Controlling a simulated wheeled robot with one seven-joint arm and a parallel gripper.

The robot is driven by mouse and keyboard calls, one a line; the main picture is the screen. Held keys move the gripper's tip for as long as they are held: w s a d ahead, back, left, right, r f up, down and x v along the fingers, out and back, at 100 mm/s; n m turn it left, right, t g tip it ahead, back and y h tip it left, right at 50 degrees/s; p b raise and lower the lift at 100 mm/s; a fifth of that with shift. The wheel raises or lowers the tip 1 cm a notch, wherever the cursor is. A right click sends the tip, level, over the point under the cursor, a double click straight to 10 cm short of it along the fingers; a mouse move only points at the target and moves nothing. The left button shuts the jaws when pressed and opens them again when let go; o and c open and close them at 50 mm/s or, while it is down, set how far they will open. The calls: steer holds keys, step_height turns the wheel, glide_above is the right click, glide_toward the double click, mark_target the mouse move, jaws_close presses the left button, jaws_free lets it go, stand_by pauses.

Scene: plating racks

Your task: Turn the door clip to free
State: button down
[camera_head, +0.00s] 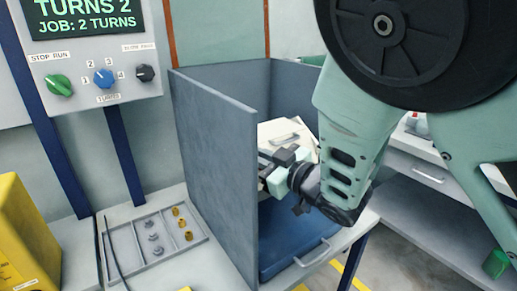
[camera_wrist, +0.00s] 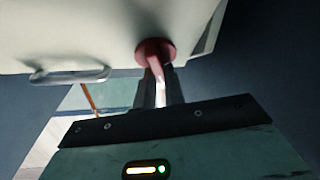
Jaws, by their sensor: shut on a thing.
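The door clip (camera_wrist: 153,50) is a dull red round boss with a short lever, on a pale door (camera_wrist: 90,30) in the wrist view. My gripper (camera_wrist: 161,80) is shut on the clip's lever, one finger at each side. In the head view my gripper (camera_head: 284,157) reaches into a grey-walled bay, against a white boxy part with a handle (camera_head: 286,137). The clip cannot be made out there. The lever's exact angle is partly hidden between the fingers.
A grey side wall (camera_head: 215,160) stands close to the left of my gripper. A control panel (camera_head: 95,50) reads "TURNS 2", with green, blue and black knobs. A parts tray (camera_head: 150,242) sits at lower left.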

steer(key=n+g, duration=0.1)
steer(key=n, duration=0.2)
steer(key=n+g+y, duration=0.1)
steer(key=n+g, duration=0.1)
steer(key=n, duration=0.1)
steer(key=n+g, duration=0.2)
steer(key=n, duration=0.2)
steer(key=n+g+p, duration=0.1)
steer(key=n, duration=0.2)
steer(key=n+g+h, duration=0.1)
steer(key=n+g, duration=0.1)
steer(key=n, duration=0.1)
steer(key=shift+s+f+p, duration=0.15)
steer(key=shift+p, duration=0.2)
steer(key=shift+n, duration=0.3)
steer(key=c, duration=1.5)
jaws_free()
steer(key=v, duration=1.7)
steer(key=shift+r+b, duration=0.35)
steer(key=shift+r, duration=0.1)
